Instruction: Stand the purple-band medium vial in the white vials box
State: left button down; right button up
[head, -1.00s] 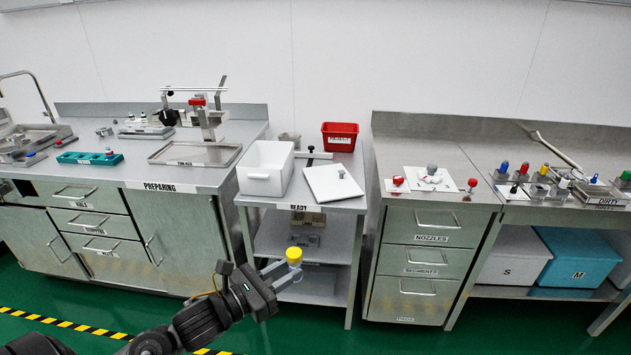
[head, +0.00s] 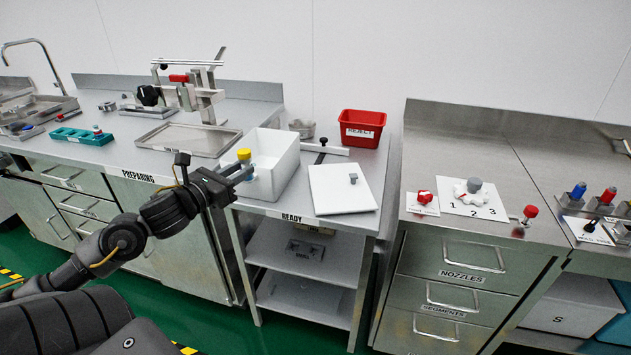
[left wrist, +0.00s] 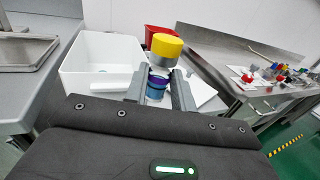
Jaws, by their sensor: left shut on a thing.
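My left gripper (head: 236,174) is shut on a vial with a yellow cap (head: 244,155). In the left wrist view the vial (left wrist: 158,84) shows a purple band below its yellow cap, and the fingers (left wrist: 160,90) clasp it from both sides, cap up. The white vials box (head: 289,160) stands open on the READY table. In the head view the gripper and vial are at the box's near left side; in the left wrist view the box (left wrist: 84,80) is left of the vial. The box's inside looks empty where visible in the left wrist view. My right gripper is not in view.
A white lid (head: 335,195) lies right of the box. A red REJECT bin (head: 361,128) and a small metal cup (head: 302,129) stand behind. A metal tray (head: 188,141) is on the PREPARING counter. A nozzle counter (head: 455,230) is to the right.

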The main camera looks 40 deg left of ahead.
pick_arm(q)
send_over(293, 205)
jog(key=s, duration=0.1)
notch_tip(293, 205, down, 8)
jog(key=shift+a+f, duration=0.15)
jog(key=shift+f, duration=0.1)
jog(key=shift+w+f, duration=0.2)
jog(key=shift+f, duration=0.1)
jog(key=f, duration=0.3)
jog(key=shift+w+d+f+p, duration=0.15)
jog(key=shift+w+d+p, duration=0.05)
jog(key=shift+w+p, duration=0.15)
jog(key=shift+s+f, duration=0.15)
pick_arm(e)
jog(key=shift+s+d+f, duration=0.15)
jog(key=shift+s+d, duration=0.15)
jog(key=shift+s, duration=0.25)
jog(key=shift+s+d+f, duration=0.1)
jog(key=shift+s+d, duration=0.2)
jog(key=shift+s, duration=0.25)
pick_arm(q)
jog(key=shift+f, duration=0.1)
